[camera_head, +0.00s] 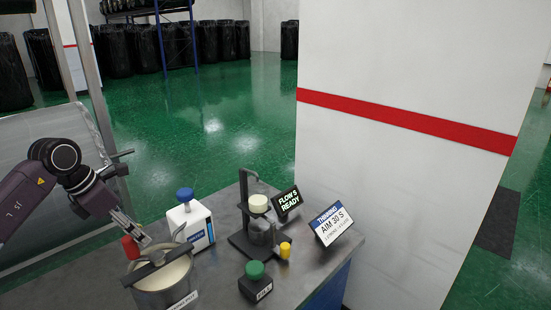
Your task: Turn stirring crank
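A metal pot (170,298) with pale contents (172,277) stands at the front left of the bench. My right gripper is not in view.
A white bottle with a blue cap (200,222) stands just behind the pot. A white pillar (400,160) rises behind.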

